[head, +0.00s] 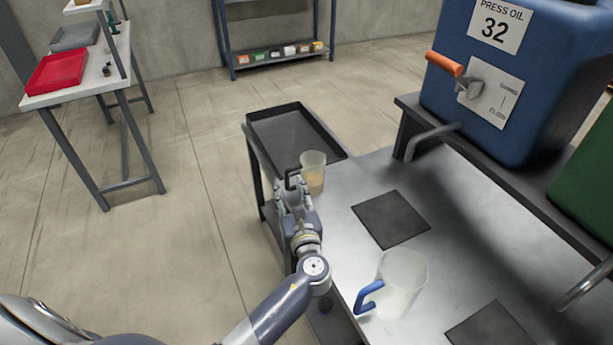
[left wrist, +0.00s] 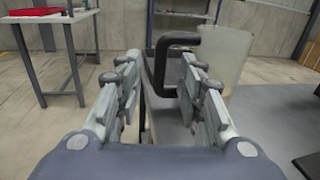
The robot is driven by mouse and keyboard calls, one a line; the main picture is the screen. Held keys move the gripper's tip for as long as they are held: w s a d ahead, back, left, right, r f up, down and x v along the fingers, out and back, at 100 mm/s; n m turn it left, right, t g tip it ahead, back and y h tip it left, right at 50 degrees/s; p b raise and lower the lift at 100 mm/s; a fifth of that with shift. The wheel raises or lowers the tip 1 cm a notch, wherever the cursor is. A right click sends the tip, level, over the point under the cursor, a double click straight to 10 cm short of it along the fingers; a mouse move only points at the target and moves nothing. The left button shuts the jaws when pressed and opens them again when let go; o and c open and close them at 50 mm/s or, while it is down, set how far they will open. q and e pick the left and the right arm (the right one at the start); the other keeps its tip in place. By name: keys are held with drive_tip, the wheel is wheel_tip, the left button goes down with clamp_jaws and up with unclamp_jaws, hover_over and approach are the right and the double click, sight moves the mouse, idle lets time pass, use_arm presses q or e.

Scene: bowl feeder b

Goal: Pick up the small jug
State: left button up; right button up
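The small jug (head: 315,173) is clear, with a black handle and something tan showing in its lower part. It stands upright at the far left end of the metal bench, near the black tray. My left gripper (head: 291,190) is at its handle side. In the left wrist view, the gripper (left wrist: 158,75) is open, with a finger on each side of the black handle (left wrist: 160,68). The handle looks level with or just beyond the fingertips, and I see no contact. The jug's cloudy body (left wrist: 224,55) is behind it to the right. My right gripper is not in view.
A larger clear jug (head: 405,280) with a blue handle stands nearer on the bench (head: 345,235). A dark square mat (head: 390,219) lies between the jugs. The black tray (head: 290,135) is just behind the small jug. A blue oil tank (head: 530,60) stands on a raised shelf at right.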

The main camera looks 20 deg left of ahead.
use_arm(q)
drive_tip(key=shift+x, duration=0.75)
clamp_jaws()
wheel_tip(320, 180, up, 10)
drive_tip(key=p, duration=0.2)
drive_tip(key=s+d+m+t+h, duration=0.1)
drive_tip(key=s+d+m+h, duration=0.2)
drive_tip(key=s, duration=0.8)
drive_tip(key=s+d+m+t+h, duration=0.2)
drive_tip(key=s+d+m+h, duration=0.2)
drive_tip(key=s, duration=0.7)
drive_tip(key=d+h, duration=0.2)
drive_tip(key=h, duration=0.1)
drive_tip(key=shift+f+t+h, duration=0.2)
drive_tip(key=shift+t+h, duration=0.1)
drive_tip(key=shift+h, duration=0.1)
